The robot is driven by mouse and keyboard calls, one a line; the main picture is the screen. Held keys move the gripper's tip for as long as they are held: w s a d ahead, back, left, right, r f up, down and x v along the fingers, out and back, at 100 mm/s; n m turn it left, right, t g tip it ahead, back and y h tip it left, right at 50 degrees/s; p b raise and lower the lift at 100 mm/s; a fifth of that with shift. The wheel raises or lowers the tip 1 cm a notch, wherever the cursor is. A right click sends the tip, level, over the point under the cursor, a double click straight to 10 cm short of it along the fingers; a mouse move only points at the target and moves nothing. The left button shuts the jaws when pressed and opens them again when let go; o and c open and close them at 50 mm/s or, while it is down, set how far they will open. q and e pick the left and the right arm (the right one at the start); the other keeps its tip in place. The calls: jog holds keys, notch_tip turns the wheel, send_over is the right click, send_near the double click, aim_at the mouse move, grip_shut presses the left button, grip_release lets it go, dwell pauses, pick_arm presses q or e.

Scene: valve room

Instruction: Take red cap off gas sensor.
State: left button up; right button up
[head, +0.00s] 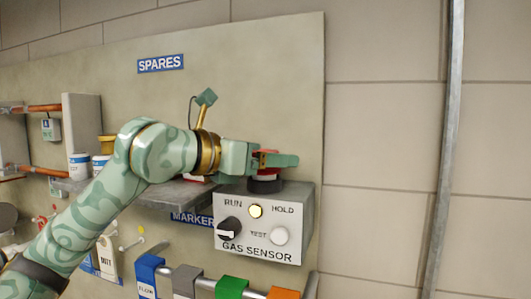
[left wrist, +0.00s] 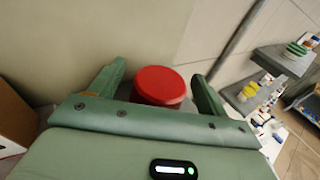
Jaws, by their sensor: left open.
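The gas sensor (head: 258,250) is a grey box on the wall panel, with a dark round collar (head: 265,187) on top. The red cap (head: 266,177) sits above that collar, mostly hidden behind my left gripper (head: 277,161) in the head view. In the left wrist view the red cap (left wrist: 160,82) shows its round top between the two green fingers of my left gripper (left wrist: 158,72). The fingers are apart, with a gap visible on each side of the cap. My right gripper is in neither view.
The sensor's front has a black knob (head: 229,229), a lit yellowish lamp (head: 256,211) and a pale TEST button (head: 280,236). A grey shelf (head: 160,193) with pots is left of it. Coloured clips (head: 232,287) hang below. A vertical pipe (head: 446,150) stands right.

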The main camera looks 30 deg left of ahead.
pick_arm(q)
jog(key=shift+s, duration=0.2)
jog(key=shift+c, duration=1.2)
jog(key=c, duration=0.8)
